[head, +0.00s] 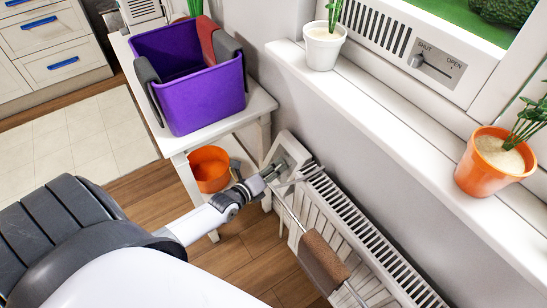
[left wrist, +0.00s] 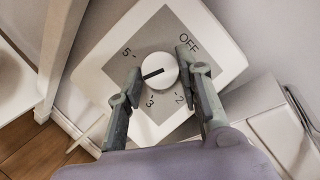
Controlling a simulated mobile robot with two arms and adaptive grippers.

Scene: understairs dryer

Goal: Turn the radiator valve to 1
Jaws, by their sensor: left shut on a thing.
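The radiator valve is a round white knob (left wrist: 158,72) with a black mark on a square plate (left wrist: 215,40) with a grey dial face. In the left wrist view the mark points left, between the printed 5 and 3. OFF, 5, 3 and 2 show; the places where 4 and 1 would sit are covered by my fingers. My left gripper (left wrist: 160,72) is shut on the knob, one finger on each side. My right gripper is not in view.
A rail with a brown roll (head: 322,262) runs along the radiator front. A white stand (head: 262,103) holds a purple bin (head: 205,95); an orange bucket (head: 209,169) is below. The windowsill (head: 400,125) above carries a white pot (head: 322,48) and an orange pot (head: 482,172).

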